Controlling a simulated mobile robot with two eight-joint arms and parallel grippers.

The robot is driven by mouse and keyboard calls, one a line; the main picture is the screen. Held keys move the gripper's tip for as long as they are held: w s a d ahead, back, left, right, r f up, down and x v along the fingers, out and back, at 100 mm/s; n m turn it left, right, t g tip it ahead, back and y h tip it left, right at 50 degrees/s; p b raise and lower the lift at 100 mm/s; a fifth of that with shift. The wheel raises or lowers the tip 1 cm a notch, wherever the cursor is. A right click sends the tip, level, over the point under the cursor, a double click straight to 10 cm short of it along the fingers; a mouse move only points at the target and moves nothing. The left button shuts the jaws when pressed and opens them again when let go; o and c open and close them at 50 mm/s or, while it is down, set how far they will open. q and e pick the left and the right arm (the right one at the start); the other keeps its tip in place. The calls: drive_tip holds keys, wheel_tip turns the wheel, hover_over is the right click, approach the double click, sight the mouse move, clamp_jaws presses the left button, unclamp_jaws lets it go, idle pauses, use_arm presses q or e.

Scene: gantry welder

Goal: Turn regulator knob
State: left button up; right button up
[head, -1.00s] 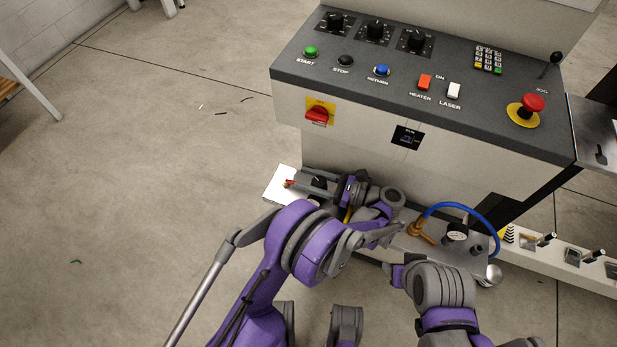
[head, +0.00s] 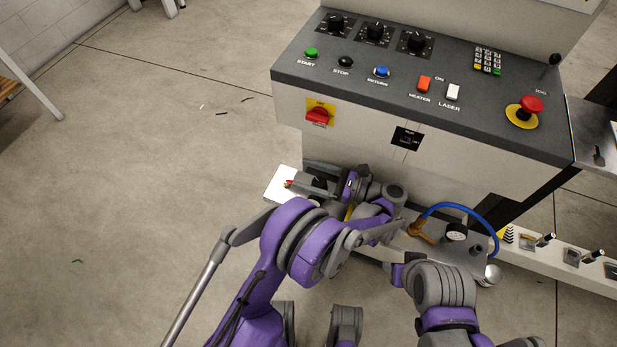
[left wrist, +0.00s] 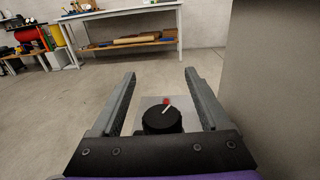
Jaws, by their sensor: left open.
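The regulator knob (left wrist: 162,118) is a black round knob with a white pointer line, seen in the left wrist view between my left gripper's fingers. In the head view the black knob (head: 319,182) shows partly, between the fingers, on the low ledge at the front of the machine. My left gripper (head: 305,178) is open around the knob, with a finger on each side. In the left wrist view the gripper (left wrist: 160,88) shows a gap between each finger and the knob. A small red mark (left wrist: 167,101) lies just beyond the knob. My right gripper is not identifiable in view.
The control panel (head: 380,100) with buttons and dials stands above the ledge. A blue hose (head: 462,207) with a brass fitting (head: 420,231) and a gauge (head: 456,231) are to the right. A workbench (left wrist: 125,14) stands far off. The floor at left is mostly clear.

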use_arm(q)
wheel_tip(320, 180, up, 8)
drive_tip(key=p, duration=0.1)
drive_tip(key=shift+f, duration=0.15)
